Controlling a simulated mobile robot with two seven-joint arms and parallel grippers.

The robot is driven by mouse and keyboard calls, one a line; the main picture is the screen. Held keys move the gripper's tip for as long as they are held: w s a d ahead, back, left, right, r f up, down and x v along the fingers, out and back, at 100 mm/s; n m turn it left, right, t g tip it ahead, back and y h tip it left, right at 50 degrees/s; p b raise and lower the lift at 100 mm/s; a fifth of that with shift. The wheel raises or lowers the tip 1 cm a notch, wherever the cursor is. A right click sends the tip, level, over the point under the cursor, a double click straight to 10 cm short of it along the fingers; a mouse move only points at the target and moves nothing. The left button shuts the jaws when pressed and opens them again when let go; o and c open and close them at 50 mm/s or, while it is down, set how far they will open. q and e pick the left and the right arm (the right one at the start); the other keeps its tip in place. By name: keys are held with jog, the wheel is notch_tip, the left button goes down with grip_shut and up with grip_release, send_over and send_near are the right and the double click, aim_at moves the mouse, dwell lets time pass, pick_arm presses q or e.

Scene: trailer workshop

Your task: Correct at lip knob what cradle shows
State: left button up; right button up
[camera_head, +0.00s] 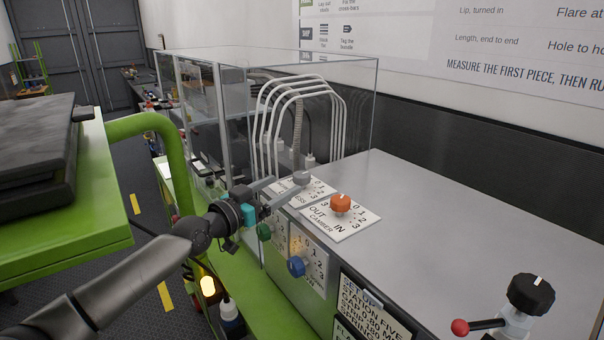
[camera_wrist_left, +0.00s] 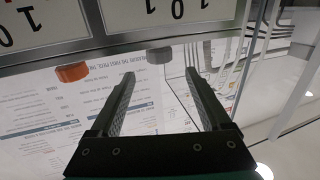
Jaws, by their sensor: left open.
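My left gripper (camera_head: 287,184) is open and empty, its fingers reaching over the panel edge just short of a grey knob (camera_head: 302,177). The grey knob sits on a white dial plate whose label is partly hidden. In the left wrist view the grey knob (camera_wrist_left: 159,55) stands beyond the gap between the open fingers (camera_wrist_left: 160,76), apart from them. An orange knob (camera_head: 340,203) sits on the plate marked CAMBER, IN and OUT. A green knob (camera_head: 264,232) and a blue knob (camera_head: 296,266) are on the front face. I cannot tell which is the lip knob, or identify the cradle.
A clear-walled case (camera_head: 345,85) with several bent white tubes (camera_head: 262,120) stands behind the dials. The grey bench top (camera_head: 480,220) is mostly clear. A black knob (camera_head: 530,293) and a red-balled lever (camera_head: 461,327) are at lower right. A green tubular frame (camera_head: 175,150) is left.

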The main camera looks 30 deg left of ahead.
aim_at(296, 178)
pick_arm(q)
jog(key=shift+w+d+b, duration=0.15)
jog(key=shift+w+d, duration=0.05)
jog(key=shift+w, duration=1.2)
jog(key=shift+w+d+b, duration=0.1)
jog(key=shift+w+d, duration=0.05)
jog(key=shift+w, duration=1.25)
jog(key=shift+w+d+b, duration=0.15)
jog(key=shift+w+d, duration=0.05)
jog(key=shift+w, duration=1.2)
grip_shut()
